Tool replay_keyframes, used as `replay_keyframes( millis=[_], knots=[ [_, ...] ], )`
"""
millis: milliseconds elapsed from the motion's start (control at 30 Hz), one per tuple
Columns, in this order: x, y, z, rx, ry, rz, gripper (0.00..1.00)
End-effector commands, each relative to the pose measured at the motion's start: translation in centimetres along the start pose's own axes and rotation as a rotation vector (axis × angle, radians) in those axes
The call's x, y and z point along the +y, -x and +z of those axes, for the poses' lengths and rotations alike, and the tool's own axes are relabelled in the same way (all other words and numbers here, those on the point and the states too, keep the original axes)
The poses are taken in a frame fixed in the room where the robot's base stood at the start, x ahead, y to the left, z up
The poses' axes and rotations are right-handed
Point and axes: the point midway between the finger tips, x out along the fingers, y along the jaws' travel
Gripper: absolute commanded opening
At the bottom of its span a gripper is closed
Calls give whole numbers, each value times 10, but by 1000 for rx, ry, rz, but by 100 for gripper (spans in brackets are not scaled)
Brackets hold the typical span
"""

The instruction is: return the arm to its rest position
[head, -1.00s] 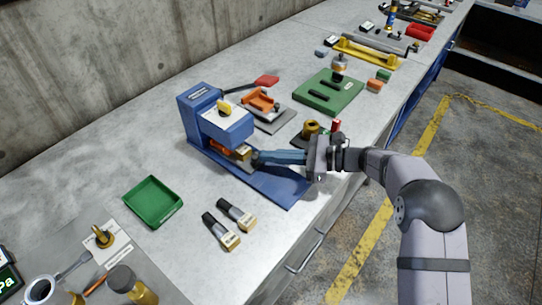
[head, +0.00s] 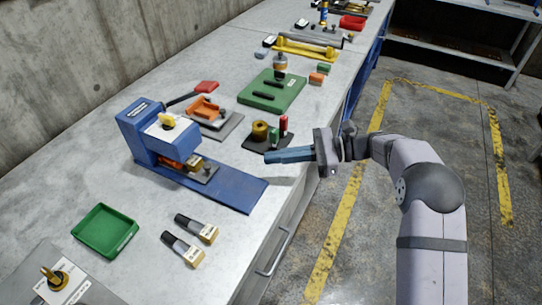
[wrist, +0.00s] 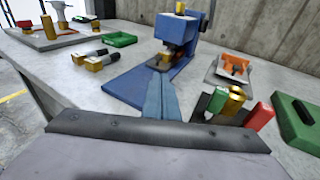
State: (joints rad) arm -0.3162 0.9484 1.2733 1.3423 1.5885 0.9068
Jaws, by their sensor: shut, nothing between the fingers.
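My gripper (head: 268,157) is shut and empty, with its blue fingers pressed together. In the head view it hangs over the front edge of the bench, right of the blue press (head: 160,135) and apart from it. In the wrist view the closed fingers (wrist: 161,82) point toward the press (wrist: 182,40). A brass-coloured block (head: 195,163) sits under the press head, next to a small plate with a dark knob. My arm reaches in from the lower right.
A small stand with a brass roll and red and green pieces (head: 262,133) is close behind my fingers. Two black-and-brass pieces (head: 190,240) and a green tray (head: 106,231) lie at left. A green plate (head: 270,90) is farther back. The floor (head: 400,130) at right is clear.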

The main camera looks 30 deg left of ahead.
Motion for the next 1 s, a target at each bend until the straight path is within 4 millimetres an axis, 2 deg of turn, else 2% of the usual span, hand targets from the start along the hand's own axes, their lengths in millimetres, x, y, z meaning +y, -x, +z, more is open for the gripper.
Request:
replay_keyframes(
  millis=[267, 367, 467, 567, 667, 900, 1000],
  knots=[
    [4, 5, 1, 31, 14, -3, 0],
    [12, 14, 0, 98, 42, -7, 0],
    [30, 32, -5, 213, 94, -6, 0],
    [58, 58, -13, 368, 171, 14, 0],
    [94, 92, -22, 542, 266, 61, 0],
    [198, 176, -40, 923, 529, 286, 0],
    [238, 207, -44, 1045, 640, 410, 0]
  ],
)
